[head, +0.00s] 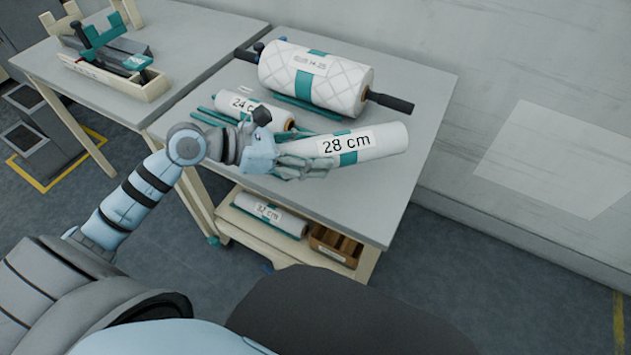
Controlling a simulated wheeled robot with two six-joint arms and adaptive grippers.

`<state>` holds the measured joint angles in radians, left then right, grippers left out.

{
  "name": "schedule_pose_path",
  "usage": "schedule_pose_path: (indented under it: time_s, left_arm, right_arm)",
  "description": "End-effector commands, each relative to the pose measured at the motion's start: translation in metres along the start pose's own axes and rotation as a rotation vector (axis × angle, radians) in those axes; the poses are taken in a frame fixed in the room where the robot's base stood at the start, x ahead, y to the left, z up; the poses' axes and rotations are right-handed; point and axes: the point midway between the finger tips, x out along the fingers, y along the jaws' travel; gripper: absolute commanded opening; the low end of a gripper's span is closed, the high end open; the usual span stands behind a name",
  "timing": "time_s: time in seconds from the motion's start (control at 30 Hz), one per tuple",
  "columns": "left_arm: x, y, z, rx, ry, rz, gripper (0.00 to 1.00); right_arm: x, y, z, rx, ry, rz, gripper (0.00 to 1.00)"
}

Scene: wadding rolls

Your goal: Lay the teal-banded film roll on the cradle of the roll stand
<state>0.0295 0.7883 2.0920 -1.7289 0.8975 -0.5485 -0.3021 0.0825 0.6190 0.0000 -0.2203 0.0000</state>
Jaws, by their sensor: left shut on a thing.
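A white film roll with a teal band and a "28 cm" label (376,142) is at the front right of the grey table (345,205). My left gripper (305,166) is shut on its left end, and the roll points to the right. I cannot tell whether it is clear of the tabletop. A "24 cm" roll (232,103) with a teal band lies behind my gripper by teal rails (206,118), partly hidden. A "32 cm" roll (268,214) lies on the shelf below. I cannot tell which part is the roll stand's cradle. My right gripper is out of view.
A large quilted roll (340,87) with a teal band and dark end handles (390,102) lies at the table's back. A second table (190,50) holds a cream tray device (150,93) with teal parts. A brown divided box (335,243) sits on the shelf.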

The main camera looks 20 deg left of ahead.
Motion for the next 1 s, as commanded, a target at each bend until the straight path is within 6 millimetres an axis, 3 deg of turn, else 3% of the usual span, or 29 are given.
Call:
schedule_pose_path:
  time_s: [0.03, 0.1, 0.4, 0.8, 0.83, 0.93, 1.0]
  left_arm:
    - [0.007, 0.000, -0.015, -0.005, -0.004, 0.000, 0.01]
    - [0.012, 0.000, -0.028, -0.003, -0.004, 0.000, 0.01]
    - [0.030, 0.000, -0.071, -0.001, -0.005, 0.000, 0.01]
    - [0.033, 0.000, -0.078, 0.003, -0.004, 0.000, 0.01]
    - [0.033, 0.000, -0.079, 0.002, -0.001, 0.000, 0.59]
    - [0.033, 0.000, -0.078, 0.002, -0.001, 0.000, 0.75]
    - [0.033, 0.000, -0.078, 0.002, -0.001, 0.000, 0.76]
  right_arm:
    - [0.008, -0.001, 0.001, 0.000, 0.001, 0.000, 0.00]
    - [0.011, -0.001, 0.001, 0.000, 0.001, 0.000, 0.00]
    - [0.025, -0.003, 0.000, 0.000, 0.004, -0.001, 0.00]
    - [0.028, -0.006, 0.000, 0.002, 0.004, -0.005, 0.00]
    - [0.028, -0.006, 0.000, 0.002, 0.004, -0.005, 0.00]
    - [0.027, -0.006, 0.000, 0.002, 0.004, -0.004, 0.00]
    - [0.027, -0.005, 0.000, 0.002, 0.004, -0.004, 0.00]
